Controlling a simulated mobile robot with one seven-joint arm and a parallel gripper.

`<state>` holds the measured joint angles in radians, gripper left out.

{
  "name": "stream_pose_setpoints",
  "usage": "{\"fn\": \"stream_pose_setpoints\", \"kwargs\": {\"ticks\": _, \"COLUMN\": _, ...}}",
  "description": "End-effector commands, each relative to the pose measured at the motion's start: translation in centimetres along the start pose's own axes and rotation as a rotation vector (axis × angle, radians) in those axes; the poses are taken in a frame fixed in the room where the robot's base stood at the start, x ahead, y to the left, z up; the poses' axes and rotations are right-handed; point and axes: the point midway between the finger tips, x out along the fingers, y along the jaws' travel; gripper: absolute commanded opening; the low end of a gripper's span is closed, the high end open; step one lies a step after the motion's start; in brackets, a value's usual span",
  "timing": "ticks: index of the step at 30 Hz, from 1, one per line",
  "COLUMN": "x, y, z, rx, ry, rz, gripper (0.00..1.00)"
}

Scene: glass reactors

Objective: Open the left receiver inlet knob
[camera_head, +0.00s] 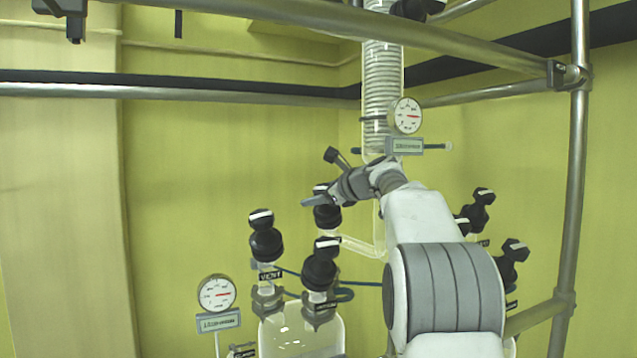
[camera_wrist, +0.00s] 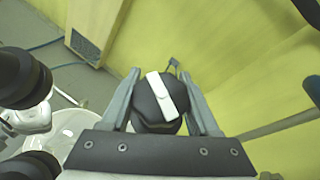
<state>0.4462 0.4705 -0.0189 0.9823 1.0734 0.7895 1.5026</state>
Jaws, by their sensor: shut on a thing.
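The black inlet knob (camera_head: 327,217) stands at the back of the left receiver's group of knobs, partly behind my gripper. In the wrist view the knob (camera_wrist: 153,112) sits between the two grey fingers of my gripper (camera_wrist: 160,84), which is shut on it. Its white bar runs slightly slanted, from upper left to lower right. In the head view my gripper (camera_head: 318,199) reaches in from the right at the knob's top. The left receiver (camera_head: 300,338) is a glass vessel at the bottom, with its lower part out of frame.
Two other black knobs stand in front: the vent knob (camera_head: 265,240) and another knob (camera_head: 319,268). A gauge (camera_head: 217,293) is at lower left. The coiled glass condenser (camera_head: 382,85) rises behind my gripper. A metal frame post (camera_head: 572,180) stands at right, with more knobs (camera_head: 478,211) near it.

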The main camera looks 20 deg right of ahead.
Motion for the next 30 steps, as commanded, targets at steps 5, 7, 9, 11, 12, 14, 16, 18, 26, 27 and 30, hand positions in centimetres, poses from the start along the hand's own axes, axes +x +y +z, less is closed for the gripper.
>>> {"fn": "stream_pose_setpoints", "kwargs": {"ticks": 5, "x": -0.04, "y": -0.02, "z": 0.06, "rx": -0.033, "ry": 0.003, "rz": 0.056, "gripper": 0.06}}
{"fn": "stream_pose_setpoints", "kwargs": {"ticks": 7, "x": -0.01, "y": 0.07, "z": -0.05, "rx": -0.042, "ry": 0.004, "rz": 0.071, "gripper": 0.06}}
{"fn": "stream_pose_setpoints", "kwargs": {"ticks": 9, "x": 0.02, "y": 0.15, "z": -0.14, "rx": -0.049, "ry": 0.004, "rz": 0.081, "gripper": 0.06}}
{"fn": "stream_pose_setpoints", "kwargs": {"ticks": 11, "x": 0.04, "y": 0.2, "z": -0.19, "rx": -0.053, "ry": 0.004, "rz": 0.086, "gripper": 0.06}}
{"fn": "stream_pose_setpoints", "kwargs": {"ticks": 12, "x": 0.05, "y": 0.23, "z": -0.22, "rx": -0.054, "ry": 0.004, "rz": 0.088, "gripper": 0.06}}
{"fn": "stream_pose_setpoints", "kwargs": {"ticks": 14, "x": 0.06, "y": 0.27, "z": -0.25, "rx": -0.056, "ry": 0.004, "rz": 0.091, "gripper": 0.06}}
{"fn": "stream_pose_setpoints", "kwargs": {"ticks": 16, "x": 0.07, "y": 0.3, "z": -0.28, "rx": -0.056, "ry": 0.004, "rz": 0.092, "gripper": 0.06}}
{"fn": "stream_pose_setpoints", "kwargs": {"ticks": 18, "x": 0.08, "y": 0.31, "z": -0.3, "rx": -0.057, "ry": 0.004, "rz": 0.092, "gripper": 0.06}}
{"fn": "stream_pose_setpoints", "kwargs": {"ticks": 26, "x": 0.09, "y": 0.32, "z": -0.3, "rx": -0.056, "ry": 0.005, "rz": 0.092, "gripper": 0.74}}
{"fn": "stream_pose_setpoints", "kwargs": {"ticks": 27, "x": 0.08, "y": 0.32, "z": -0.28, "rx": -0.056, "ry": 0.004, "rz": 0.091, "gripper": 0.81}}
{"fn": "stream_pose_setpoints", "kwargs": {"ticks": 30, "x": 0.06, "y": 0.31, "z": -0.21, "rx": -0.056, "ry": 0.003, "rz": 0.091, "gripper": 0.92}}
